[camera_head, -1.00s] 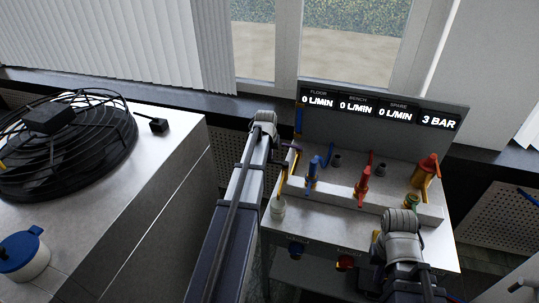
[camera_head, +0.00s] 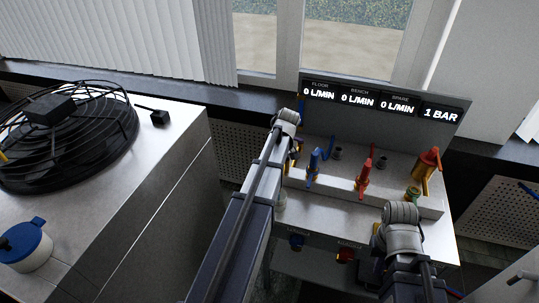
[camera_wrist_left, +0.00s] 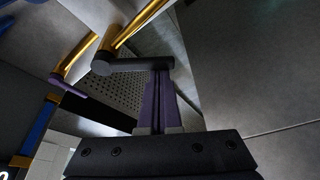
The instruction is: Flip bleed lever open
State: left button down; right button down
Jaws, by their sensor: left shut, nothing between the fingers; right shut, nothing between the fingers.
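A dark grey lever (camera_wrist_left: 138,65) with a round hub sits at the end of a brass pipe (camera_wrist_left: 128,32) in the left wrist view. It lies crosswise to the pipe; I take it for the bleed lever. My left gripper (camera_wrist_left: 160,75) is shut and empty, its purple fingers at the lever's free end; contact is hard to judge. In the head view my left arm hides this spot. My right gripper (camera_head: 402,213) is over the front right of the bench, its fingers mostly hidden. The display panel (camera_head: 386,104) reads 0 L/MIN three times and 1 BAR.
A blue valve (camera_head: 314,168), a red valve (camera_head: 364,172) and an orange-red fitting (camera_head: 429,160) stand on the bench step. A purple lever (camera_wrist_left: 68,87) shows at left in the wrist view. A cabinet with a black fan (camera_head: 65,135) stands left.

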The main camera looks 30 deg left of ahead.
pick_arm(q)
jog(key=d+n, duration=0.1)
jog(key=d+n+g, duration=0.1)
jog(key=n, duration=0.1)
jog(key=shift+s+n, duration=0.3)
jog(key=shift+s, duration=0.1)
jog(key=shift+w, duration=0.85)
jog(key=shift+a, duration=0.1)
notch_tip(320, 180, up, 10)
jog(key=p, duration=0.9)
jog(key=shift+a+f+p, duration=0.25)
jog(key=shift+p, duration=0.05)
